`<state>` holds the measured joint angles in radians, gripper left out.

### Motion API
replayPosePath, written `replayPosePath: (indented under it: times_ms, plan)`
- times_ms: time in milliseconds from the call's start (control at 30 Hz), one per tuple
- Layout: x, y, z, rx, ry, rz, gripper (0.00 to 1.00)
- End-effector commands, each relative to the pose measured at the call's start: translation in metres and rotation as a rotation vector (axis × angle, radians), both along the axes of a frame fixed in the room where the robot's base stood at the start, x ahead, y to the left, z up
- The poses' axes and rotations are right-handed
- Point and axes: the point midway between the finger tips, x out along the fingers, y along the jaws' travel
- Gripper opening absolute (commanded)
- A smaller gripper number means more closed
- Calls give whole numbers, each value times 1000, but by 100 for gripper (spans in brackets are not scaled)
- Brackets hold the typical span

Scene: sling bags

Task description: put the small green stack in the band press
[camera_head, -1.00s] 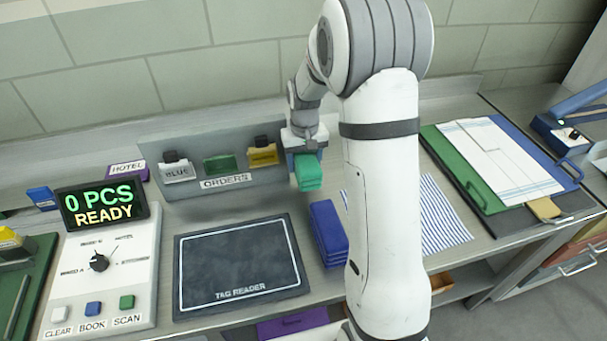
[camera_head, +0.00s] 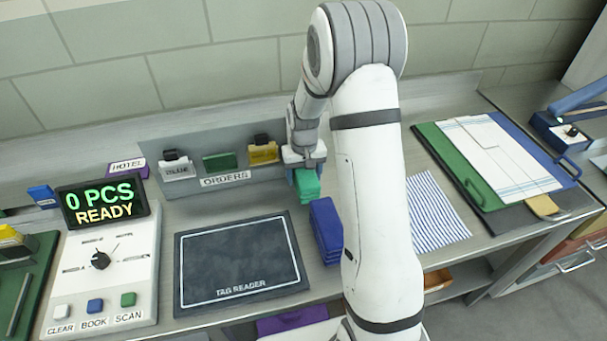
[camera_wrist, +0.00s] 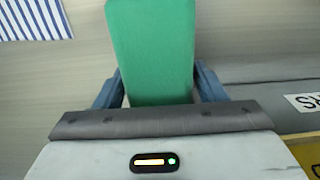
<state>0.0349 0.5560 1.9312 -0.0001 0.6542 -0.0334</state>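The small green stack (camera_head: 308,186) hangs below my gripper (camera_head: 306,174), in front of the orders rack. In the wrist view the green stack (camera_wrist: 152,50) sits between the two blue fingers of my gripper (camera_wrist: 155,88), which are shut on its sides. Its far end runs out of the top of the wrist view. A blue device with a raised arm and a dark knob (camera_head: 568,134) stands at the right edge and is cut off by the frame; I cannot tell for sure whether it is the band press.
A blue stack (camera_head: 326,228) stands close below the green one. The tag reader (camera_head: 240,262) lies left, beside the control panel (camera_head: 110,268) reading 0 PCS READY. A striped cloth (camera_head: 432,212) and green and blue boards with a white cloth (camera_head: 495,155) lie right.

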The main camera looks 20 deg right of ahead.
Motion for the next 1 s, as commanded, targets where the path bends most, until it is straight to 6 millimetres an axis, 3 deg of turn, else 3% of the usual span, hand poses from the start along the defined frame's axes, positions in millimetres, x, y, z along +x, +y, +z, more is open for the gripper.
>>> replayPosePath:
  times_ms: [167,500,1000]
  plan:
    - [0,0,0,0,0,0,78]
    - [1,1,7,0,-2,1,78]
    - [1,1,103,0,-4,2,78]
